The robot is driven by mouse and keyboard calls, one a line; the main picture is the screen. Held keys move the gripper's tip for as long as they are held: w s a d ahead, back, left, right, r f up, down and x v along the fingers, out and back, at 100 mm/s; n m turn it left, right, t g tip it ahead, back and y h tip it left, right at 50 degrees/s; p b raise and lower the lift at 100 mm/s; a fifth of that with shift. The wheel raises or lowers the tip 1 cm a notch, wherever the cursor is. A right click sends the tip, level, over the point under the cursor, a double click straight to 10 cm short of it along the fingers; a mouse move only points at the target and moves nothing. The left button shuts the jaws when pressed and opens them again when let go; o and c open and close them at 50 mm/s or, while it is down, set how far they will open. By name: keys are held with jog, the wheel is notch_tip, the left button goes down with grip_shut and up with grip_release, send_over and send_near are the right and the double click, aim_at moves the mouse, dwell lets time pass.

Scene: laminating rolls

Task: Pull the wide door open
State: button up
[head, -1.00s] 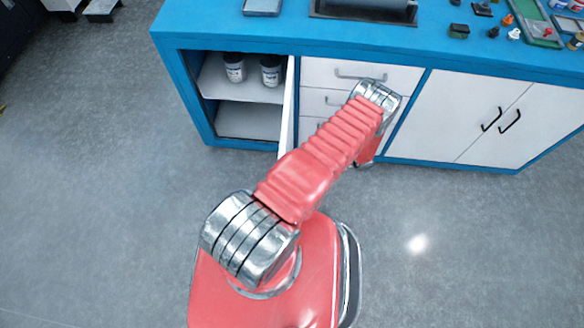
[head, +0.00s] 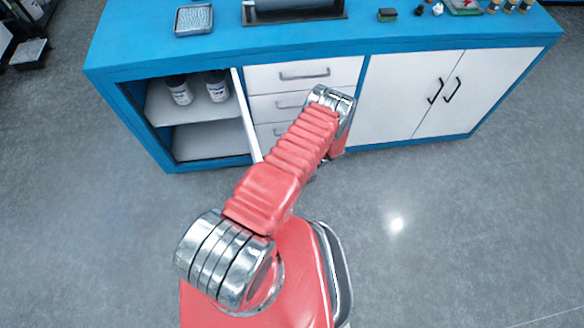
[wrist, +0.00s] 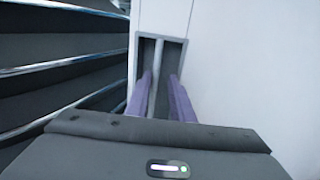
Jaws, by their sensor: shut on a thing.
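The wide door (head: 246,114) is a white panel at the left part of the blue cabinet. It stands swung out from the front, seen nearly edge-on, and the compartment (head: 208,136) behind it is open. In the wrist view, my gripper (wrist: 160,92) has its purple fingers on both sides of a thin grey upright handle bar (wrist: 157,60) and is shut on it. White panel surface lies around the handle. In the head view my arm hides the gripper and the handle.
Two white jars (head: 180,90) with dark lids stand on the compartment's upper shelf. Drawers (head: 292,76) are right of the open door, and two shut doors (head: 428,98) with black handles are further right. The grey floor (head: 80,240) is clear at left and front.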

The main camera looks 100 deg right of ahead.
jog(key=d+v, duration=0.1)
jog(key=v, duration=0.8)
jog(key=shift+w, duration=0.2)
jog(key=shift+a+r, duration=0.1)
jog(key=shift+c, duration=0.4)
